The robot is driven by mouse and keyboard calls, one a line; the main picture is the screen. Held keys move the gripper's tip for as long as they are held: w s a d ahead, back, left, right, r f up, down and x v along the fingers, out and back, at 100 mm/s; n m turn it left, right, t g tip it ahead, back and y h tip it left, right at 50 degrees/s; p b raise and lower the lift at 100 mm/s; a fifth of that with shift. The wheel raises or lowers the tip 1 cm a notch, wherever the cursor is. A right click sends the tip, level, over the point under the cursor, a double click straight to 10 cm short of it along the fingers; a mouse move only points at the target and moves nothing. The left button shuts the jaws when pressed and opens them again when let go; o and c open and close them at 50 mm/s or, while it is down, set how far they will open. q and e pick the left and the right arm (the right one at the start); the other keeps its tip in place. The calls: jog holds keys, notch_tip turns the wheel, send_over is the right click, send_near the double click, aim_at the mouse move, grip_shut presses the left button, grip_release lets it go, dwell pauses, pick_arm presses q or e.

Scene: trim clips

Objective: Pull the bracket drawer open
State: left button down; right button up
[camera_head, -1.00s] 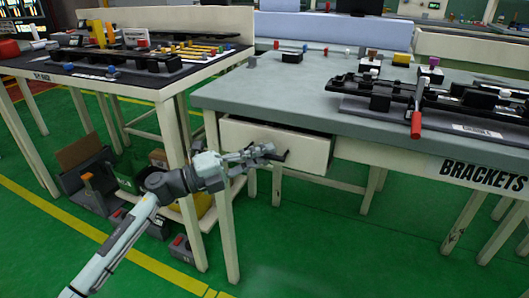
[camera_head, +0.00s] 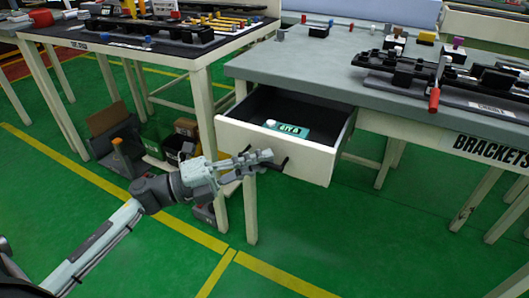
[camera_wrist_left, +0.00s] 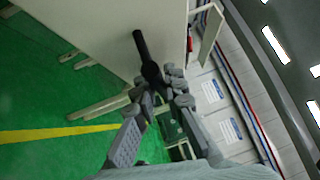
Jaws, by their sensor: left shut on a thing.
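The bracket drawer (camera_head: 300,155) under the grey table labelled BRACKETS stands well open in the head view. Its white front faces me, and a teal box with white lettering (camera_head: 287,130) shows inside it. My left gripper (camera_head: 268,160) is at the drawer's black handle (camera_head: 284,163), shut on it. In the left wrist view the fingers (camera_wrist_left: 162,90) meet at the black handle (camera_wrist_left: 143,50), which stands out from the white drawer front. My right gripper is in neither view.
The BRACKETS table (camera_head: 350,88) carries black fixtures and small coloured blocks. A second table (camera_head: 130,50) stands to the left, with bins (camera_head: 125,150) beneath it. The green floor in front of the drawer is clear.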

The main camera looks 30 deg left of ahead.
pick_arm(q)
jog(key=shift+s, duration=0.1)
jog(key=c, duration=1.6)
grip_release()
jog(key=shift+o, duration=0.2)
jog(key=v, duration=1.2)
